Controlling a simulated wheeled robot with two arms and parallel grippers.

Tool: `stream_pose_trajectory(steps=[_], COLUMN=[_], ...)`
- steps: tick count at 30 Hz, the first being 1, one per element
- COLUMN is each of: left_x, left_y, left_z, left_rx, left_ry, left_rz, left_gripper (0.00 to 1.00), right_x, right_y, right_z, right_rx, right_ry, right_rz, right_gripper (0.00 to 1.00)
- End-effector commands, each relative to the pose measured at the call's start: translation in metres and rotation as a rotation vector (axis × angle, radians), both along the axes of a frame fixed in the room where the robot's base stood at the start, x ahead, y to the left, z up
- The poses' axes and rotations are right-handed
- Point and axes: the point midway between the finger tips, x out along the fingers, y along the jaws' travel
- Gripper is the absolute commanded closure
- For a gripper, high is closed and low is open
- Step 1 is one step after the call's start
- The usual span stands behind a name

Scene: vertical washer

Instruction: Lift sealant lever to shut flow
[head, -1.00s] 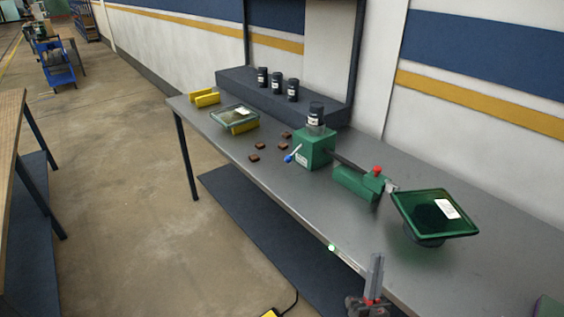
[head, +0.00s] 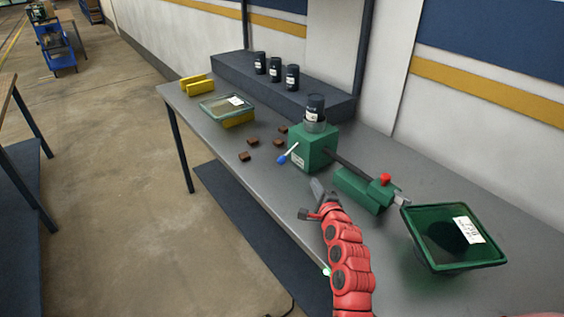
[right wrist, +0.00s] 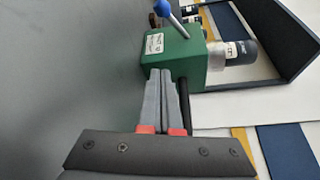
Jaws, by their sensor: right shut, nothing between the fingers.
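The sealant lever is a thin pale rod with a blue knob (head: 282,160), sticking out from the front of a green box (head: 313,150) on the bench. In the head view it slants down toward the bench's front edge. A dark bottle (head: 315,106) stands on top of the box. My right gripper (head: 315,187) is shut and empty, in front of the box and apart from the lever. In the right wrist view its closed fingers (right wrist: 160,74) point at the green box (right wrist: 174,55), with the blue knob (right wrist: 164,6) at the top edge. My left gripper is not in view.
The green block with a red knob (head: 385,178) and a green tray (head: 457,262) stand to the right. Brown pieces (head: 253,141) lie left of the lever. A second tray (head: 205,110) and yellow blocks (head: 197,84) are farther left. Dark bottles (head: 275,69) stand on the back shelf.

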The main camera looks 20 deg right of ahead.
Motion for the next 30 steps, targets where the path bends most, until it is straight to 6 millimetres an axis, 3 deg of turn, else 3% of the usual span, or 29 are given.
stream_pose_trajectory(steps=[17,30], left_x=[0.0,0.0], left_y=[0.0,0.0], left_z=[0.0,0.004], left_rx=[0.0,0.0], left_ry=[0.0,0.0], left_rz=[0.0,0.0], left_gripper=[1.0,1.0], right_x=[0.006,0.063], right_y=[0.004,0.002], right_z=[-0.003,-0.011], right_rx=[0.047,0.046], right_ry=[0.029,0.03], right_rz=[0.022,0.025], right_gripper=[1.0,1.0])
